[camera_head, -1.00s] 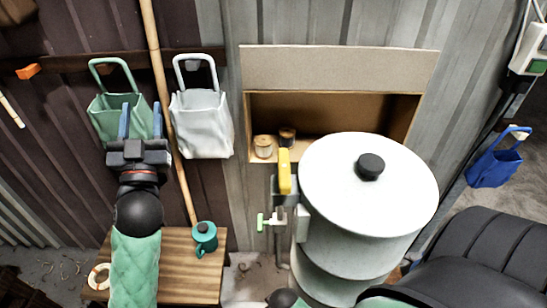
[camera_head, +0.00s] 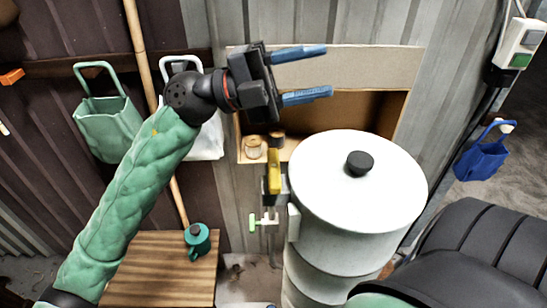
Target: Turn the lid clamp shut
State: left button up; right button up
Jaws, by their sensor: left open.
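The lid clamp, with its yellow handle (camera_head: 273,171), stands at the left side of the large white drum, its handle upright beside the lid's rim. The round white lid (camera_head: 335,195) with a black knob (camera_head: 360,163) lies on the drum (camera_head: 312,262). A small light-green tap (camera_head: 258,222) sits below the clamp. My left gripper (camera_head: 308,75) is open and empty, its blue fingers pointing right in front of the cardboard-coloured box, above and apart from the clamp. My right gripper is not in view.
An open box (camera_head: 375,62) on the wall holds two small jars. A green bag (camera_head: 106,125) and a partly hidden white bag hang at left. A wooden table (camera_head: 160,270) carries a teal can (camera_head: 198,238). A blue bag (camera_head: 484,155) hangs at right.

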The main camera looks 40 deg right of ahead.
pick_arm(q)
jog(key=s+d+f+m+t+y, duration=0.2)
jog(key=s+d+f+y, duration=0.1)
jog(key=f+y, duration=0.2)
jog(key=n+t+y, duration=0.3)
jog(key=t+y, duration=0.8)
jog(key=t, duration=0.1)
send_over(273, 161)
notch_tip(273, 161, down, 9)
jog(key=shift+s+r, duration=0.1)
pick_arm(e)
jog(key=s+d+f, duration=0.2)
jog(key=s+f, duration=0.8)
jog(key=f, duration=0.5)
pick_arm(q)
jog(key=shift+f+p, duration=0.4)
jog(key=shift+f, duration=0.05)
notch_tip(273, 161, down, 7)
jog(key=p, duration=0.3)
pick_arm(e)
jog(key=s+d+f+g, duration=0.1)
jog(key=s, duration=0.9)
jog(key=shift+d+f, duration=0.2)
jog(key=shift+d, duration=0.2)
pick_arm(q)
jog(key=c, duration=1)
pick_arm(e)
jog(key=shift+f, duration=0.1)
